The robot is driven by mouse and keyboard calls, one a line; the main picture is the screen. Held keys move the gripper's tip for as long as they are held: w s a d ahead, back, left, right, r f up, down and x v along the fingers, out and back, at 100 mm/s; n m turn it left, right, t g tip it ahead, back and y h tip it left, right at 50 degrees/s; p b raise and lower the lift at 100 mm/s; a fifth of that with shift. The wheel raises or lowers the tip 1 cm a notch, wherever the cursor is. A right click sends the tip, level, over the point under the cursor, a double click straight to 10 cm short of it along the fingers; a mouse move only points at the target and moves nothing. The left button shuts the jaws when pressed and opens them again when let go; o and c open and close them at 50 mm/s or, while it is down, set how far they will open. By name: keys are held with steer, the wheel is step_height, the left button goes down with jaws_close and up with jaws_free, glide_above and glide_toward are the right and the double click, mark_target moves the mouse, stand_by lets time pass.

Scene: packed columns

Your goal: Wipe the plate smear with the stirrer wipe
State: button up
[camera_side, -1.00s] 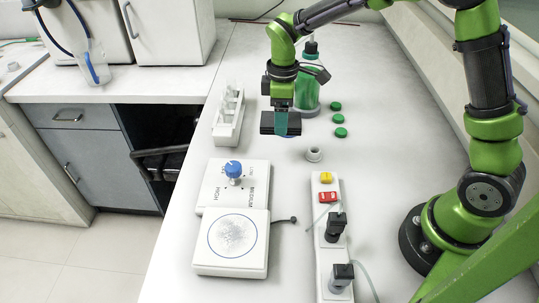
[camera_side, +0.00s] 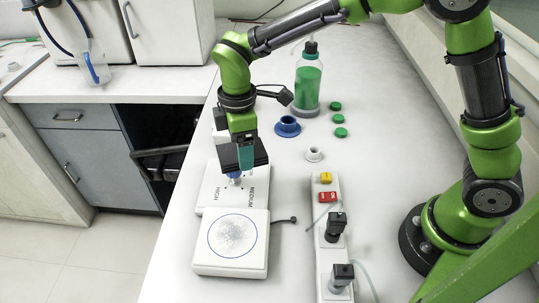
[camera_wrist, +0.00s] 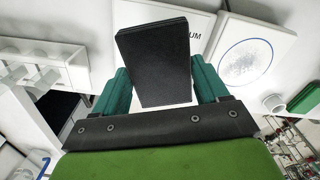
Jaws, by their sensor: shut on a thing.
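My gripper (camera_side: 245,160) is shut on a black block-like wipe (camera_side: 228,159). It holds the wipe above the rear of the white stirrer (camera_side: 211,197), over the knob, which is mostly hidden. In the wrist view the wipe (camera_wrist: 155,62) sits between the teal fingers of my gripper (camera_wrist: 160,85). The white stirrer plate (camera_side: 204,258) lies in front, clear of the wipe. A grey speckled plate smear (camera_side: 232,237) fills much of the blue ring on it. The smear (camera_wrist: 242,64) also shows at upper right in the wrist view.
A blue holder (camera_side: 288,127) stands empty behind, near the green bottle (camera_side: 307,80) and several green caps (camera_side: 340,132). A white power strip (camera_side: 323,255) with plugs lies right of the plate. The bench edge is close on the left.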

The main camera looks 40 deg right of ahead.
mark_target(212, 234)
steer(key=s+a+r+n, duration=0.2)
steer(key=s+a+n, duration=0.45)
steer(key=a, duration=0.75)
steer(key=shift+m, duration=0.75)
steer(key=shift+s+d+f, duration=0.1)
steer(key=shift+s+f, duration=0.15)
steer(key=shift+f, duration=0.8)
steer(key=shift+s+a+f, duration=0.1)
steer(key=shift+s+f, duration=0.1)
steer(key=shift+f, duration=0.9)
steer(key=shift+s+d+f, duration=0.1)
steer(key=shift+s+f, duration=0.15)
steer(key=shift+f, duration=0.8)
steer(key=shift+s+d+f, duration=0.3)
steer(key=shift+d+f, duration=0.05)
steer(key=shift+f, duration=0.2)
steer(key=shift+c, duration=0.4)
steer(key=shift+s+d, duration=2.35)
steer(key=shift+s, duration=0.05)
steer(key=shift+w+a+f, duration=0.1)
steer(key=shift+w+a, duration=2.7)
step_height(212, 234, up, 8)
steer(key=shift+d, duration=0.1)
